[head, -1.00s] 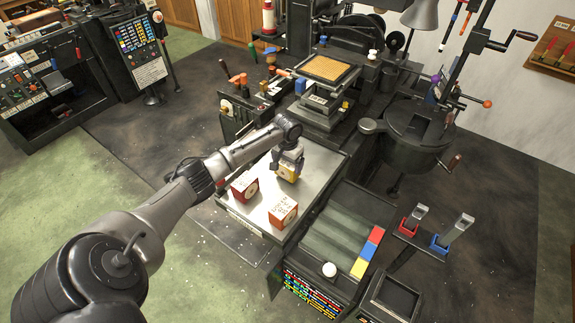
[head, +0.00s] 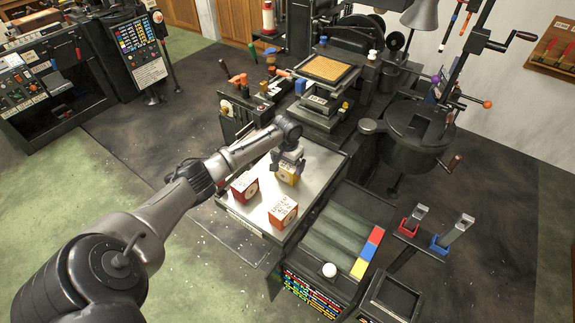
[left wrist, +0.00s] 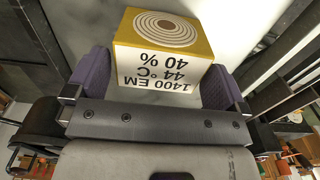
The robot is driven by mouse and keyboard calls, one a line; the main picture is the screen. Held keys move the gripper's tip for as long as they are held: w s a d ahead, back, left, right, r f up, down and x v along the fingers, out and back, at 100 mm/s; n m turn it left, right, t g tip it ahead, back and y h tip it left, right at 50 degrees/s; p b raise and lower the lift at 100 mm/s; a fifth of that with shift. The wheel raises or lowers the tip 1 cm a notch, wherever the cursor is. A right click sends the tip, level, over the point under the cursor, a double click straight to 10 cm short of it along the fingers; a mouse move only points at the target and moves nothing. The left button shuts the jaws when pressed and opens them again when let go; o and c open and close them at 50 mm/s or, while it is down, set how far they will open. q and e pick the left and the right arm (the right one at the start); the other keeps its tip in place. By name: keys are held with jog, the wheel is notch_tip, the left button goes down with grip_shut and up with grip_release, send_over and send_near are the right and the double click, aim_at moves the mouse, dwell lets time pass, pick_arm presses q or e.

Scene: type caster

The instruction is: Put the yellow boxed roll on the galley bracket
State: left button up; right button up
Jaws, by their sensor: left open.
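The yellow boxed roll (head: 288,178) stands on the metal table top under my left gripper (head: 287,165). In the left wrist view the box (left wrist: 165,62) shows a spiral on its top and the print "1400 EM 44 °C 40 %" on its side. It sits between the two purple finger pads of my left gripper (left wrist: 155,88). The gripper is open, with a gap visible at the left pad; contact at the right pad is hard to tell. I cannot tell for sure which part is the galley bracket. My right gripper is not in view.
A dark rack with colored strips (head: 340,235) lies to the right. Red (head: 409,226) and blue (head: 440,243) holders stand farther right. The casting machine rises behind.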

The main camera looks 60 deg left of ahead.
aim_at(288, 165)
pick_arm(q)
notch_tip(288, 165, up, 11)
jog(key=p, duration=0.1)
dwell(0.3)
dwell(0.4)
jog(key=shift+r, duration=0.1)
